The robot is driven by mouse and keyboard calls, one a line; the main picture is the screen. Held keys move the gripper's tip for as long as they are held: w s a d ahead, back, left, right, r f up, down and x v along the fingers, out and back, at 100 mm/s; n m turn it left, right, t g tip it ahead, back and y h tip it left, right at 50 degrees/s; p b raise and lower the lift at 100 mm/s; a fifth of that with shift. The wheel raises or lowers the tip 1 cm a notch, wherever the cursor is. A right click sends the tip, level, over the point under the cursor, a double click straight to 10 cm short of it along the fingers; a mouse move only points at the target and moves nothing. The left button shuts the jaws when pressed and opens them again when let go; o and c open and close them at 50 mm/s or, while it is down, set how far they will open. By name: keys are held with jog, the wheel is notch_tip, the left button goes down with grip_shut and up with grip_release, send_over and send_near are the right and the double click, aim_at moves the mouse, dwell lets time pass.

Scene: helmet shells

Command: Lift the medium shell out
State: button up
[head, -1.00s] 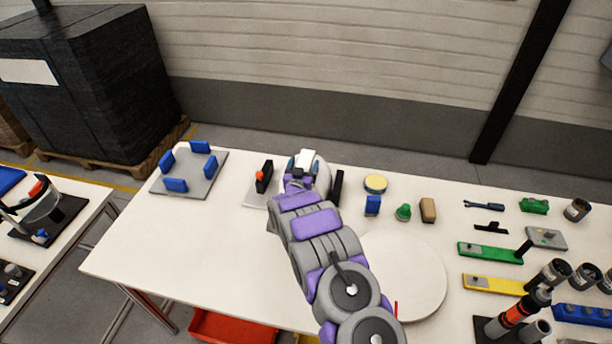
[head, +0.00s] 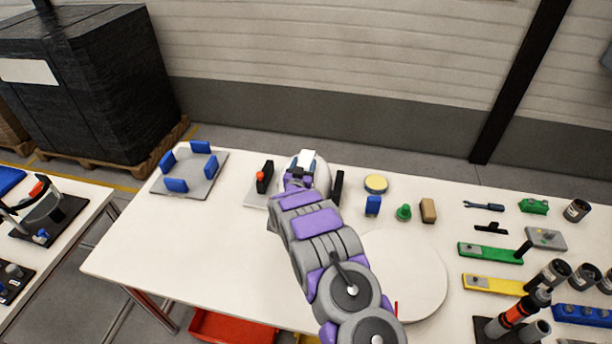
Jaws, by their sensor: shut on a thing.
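A whitish helmet shell (head: 322,172) sits between black clamp posts on a grey plate (head: 254,193) at the back of the table. My gripper (head: 303,168) is at the top of the shell and is shut on it. My arm hides the front of the shell and most of the plate. I cannot tell whether the shell is clear of the plate. The left clamp post (head: 264,178) has a red-orange knob, and the right black post (head: 338,187) stands close to the shell.
A grey plate with several blue blocks (head: 176,186) lies at the left, empty in its middle. A white round disc (head: 425,275) lies right of my arm. Small parts, including a yellow round piece (head: 376,183) and a green knob (head: 404,213), stand to the right. The table's left front is clear.

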jog(key=shift+r+p, duration=2.25)
jog(key=shift+r, duration=4.55)
